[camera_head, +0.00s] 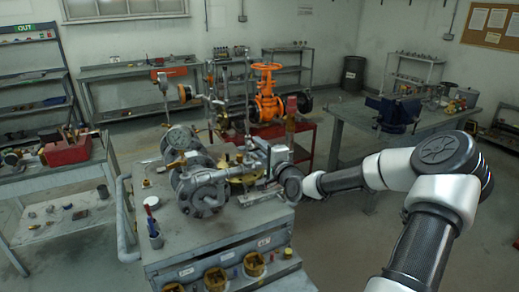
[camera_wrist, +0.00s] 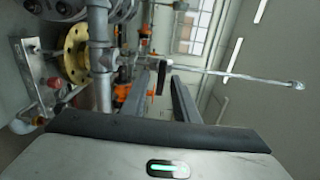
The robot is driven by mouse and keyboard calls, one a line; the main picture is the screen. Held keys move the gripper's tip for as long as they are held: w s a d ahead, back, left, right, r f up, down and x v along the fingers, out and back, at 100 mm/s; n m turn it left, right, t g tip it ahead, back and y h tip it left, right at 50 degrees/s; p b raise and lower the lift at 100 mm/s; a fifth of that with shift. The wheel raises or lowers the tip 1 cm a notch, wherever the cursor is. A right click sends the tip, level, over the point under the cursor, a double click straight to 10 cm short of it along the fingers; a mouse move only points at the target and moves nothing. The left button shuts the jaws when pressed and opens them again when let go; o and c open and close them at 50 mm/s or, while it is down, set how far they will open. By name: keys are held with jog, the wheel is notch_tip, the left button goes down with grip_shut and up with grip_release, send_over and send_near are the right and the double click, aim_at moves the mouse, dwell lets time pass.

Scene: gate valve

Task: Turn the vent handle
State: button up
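The valve assembly (camera_head: 215,180) of grey cast bodies and pipes stands on the workbench in the head view. My arm reaches in from the right, and its wrist ends beside the assembly's right end; my fingers cannot be made out there. In the wrist view my gripper (camera_wrist: 159,80) is open, its two fingers apart at the lower middle. A small black lever (camera_wrist: 162,79) hangs from a thin pipe and shows between the fingertips; it may be the vent handle. I cannot tell how deep it lies between them. No contact is visible.
An orange gate valve (camera_head: 267,95) stands on a red cart behind. A bench with a blue vise (camera_head: 393,112) is at the right. A thin rod (camera_wrist: 240,75) extends rightward in the wrist view.

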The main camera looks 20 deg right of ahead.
jog(key=shift+s, duration=0.1)
jog(key=s, duration=1.7)
jog(key=shift+d, duration=0.3)
jog(key=shift+s, duration=0.1)
